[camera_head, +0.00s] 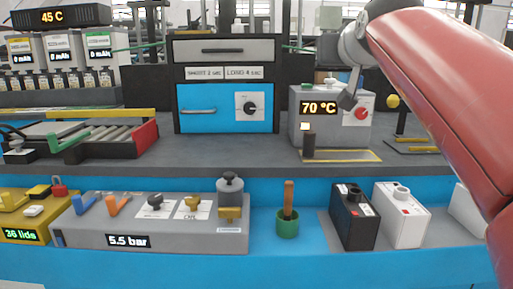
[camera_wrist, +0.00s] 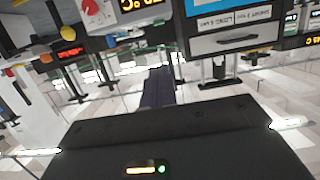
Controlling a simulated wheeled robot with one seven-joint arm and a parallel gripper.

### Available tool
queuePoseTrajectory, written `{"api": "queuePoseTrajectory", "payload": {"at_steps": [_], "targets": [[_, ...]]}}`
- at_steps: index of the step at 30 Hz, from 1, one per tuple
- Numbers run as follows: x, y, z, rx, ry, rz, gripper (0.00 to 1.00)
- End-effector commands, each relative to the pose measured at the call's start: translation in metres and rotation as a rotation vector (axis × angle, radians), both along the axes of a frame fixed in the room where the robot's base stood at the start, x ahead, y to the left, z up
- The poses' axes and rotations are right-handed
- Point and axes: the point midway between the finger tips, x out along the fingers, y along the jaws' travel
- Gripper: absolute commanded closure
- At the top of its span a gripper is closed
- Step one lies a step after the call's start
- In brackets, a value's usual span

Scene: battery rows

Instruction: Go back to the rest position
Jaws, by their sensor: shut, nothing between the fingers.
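My gripper (camera_wrist: 158,74) shows in the wrist view as dark fingers, close together and empty, beyond the dark gripper body with its small lit display. In the head view my red arm comes in from the right. Its grey wrist end hangs in front of the grey 70 °C box (camera_head: 305,130), hiding part of its top and front. The fingers are hard to make out in that view. The wrist view is turned over, with labels upside down, and my gripper touches nothing that I can see.
A blue-fronted drawer cabinet (camera_head: 205,122) stands left of the box. In front are a grey 5.5 bar panel (camera_head: 190,241), a green cup (camera_head: 287,228) with a wooden handle, a black battery (camera_head: 353,225) and a white one (camera_head: 401,222). A roller tray (camera_head: 90,147) lies at left.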

Motion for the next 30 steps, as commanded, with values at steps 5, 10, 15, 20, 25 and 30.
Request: {"api": "queuePoseTrajectory", "payload": {"at_steps": [5,10,15,20,25,30], "targets": [[-0.008,0.0,-0.017,0.0,0.04,0.0,1.0],[-0.02,0.0,-0.042,0.001,0.097,0.001,1.0],[-0.039,0.0,-0.08,0.001,0.18,0.001,1.0],[-0.067,0.0,-0.131,0.002,0.287,0.0,1.0],[-0.115,0.001,-0.208,0.002,0.447,0.001,1.0],[-0.184,0.001,-0.309,0.001,0.65,0.001,1.0]]}}
